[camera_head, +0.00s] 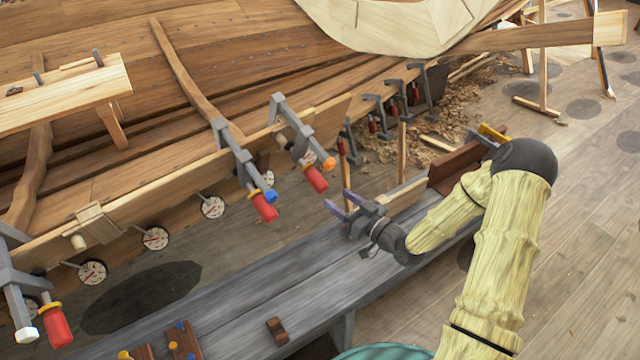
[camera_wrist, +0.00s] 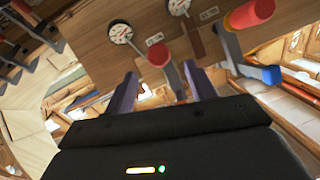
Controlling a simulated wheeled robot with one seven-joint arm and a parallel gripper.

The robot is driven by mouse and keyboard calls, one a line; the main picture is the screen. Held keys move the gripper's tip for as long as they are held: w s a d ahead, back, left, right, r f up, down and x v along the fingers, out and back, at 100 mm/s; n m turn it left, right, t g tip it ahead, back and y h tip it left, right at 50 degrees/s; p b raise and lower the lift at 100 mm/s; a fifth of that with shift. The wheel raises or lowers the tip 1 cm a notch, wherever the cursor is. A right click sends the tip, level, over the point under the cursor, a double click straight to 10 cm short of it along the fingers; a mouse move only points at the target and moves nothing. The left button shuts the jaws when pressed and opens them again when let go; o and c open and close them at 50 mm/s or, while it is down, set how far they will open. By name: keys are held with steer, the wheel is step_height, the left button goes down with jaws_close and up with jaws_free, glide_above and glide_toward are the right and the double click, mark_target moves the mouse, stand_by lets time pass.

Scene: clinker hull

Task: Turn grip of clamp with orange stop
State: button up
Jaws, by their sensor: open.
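The clamp with the orange stop (camera_head: 329,163) sits on the hull's plank edge in the head view. Its grey bar (camera_head: 291,122) slopes down to the right, and its red grip (camera_head: 317,179) hangs beside the stop. My gripper (camera_head: 341,203) is open and empty, just below and right of the red grip, apart from it. In the wrist view a red grip end (camera_wrist: 158,55) shows between and beyond my two fingers (camera_wrist: 160,74). The orange stop cannot be clearly made out there.
A clamp with a blue stop (camera_head: 268,195) and red grip (camera_head: 265,208) is close on the left; its blue stop also shows in the wrist view (camera_wrist: 264,75). Round dials (camera_head: 212,207) line the plank. A grey bench (camera_head: 270,290) lies below my gripper.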

mark_target(326, 190)
steer(key=p+x, duration=0.1)
steer(key=x, duration=0.7)
steer(key=shift+w+a, duration=0.1)
steer(key=shift+w, duration=0.05)
steer(key=c, duration=1)
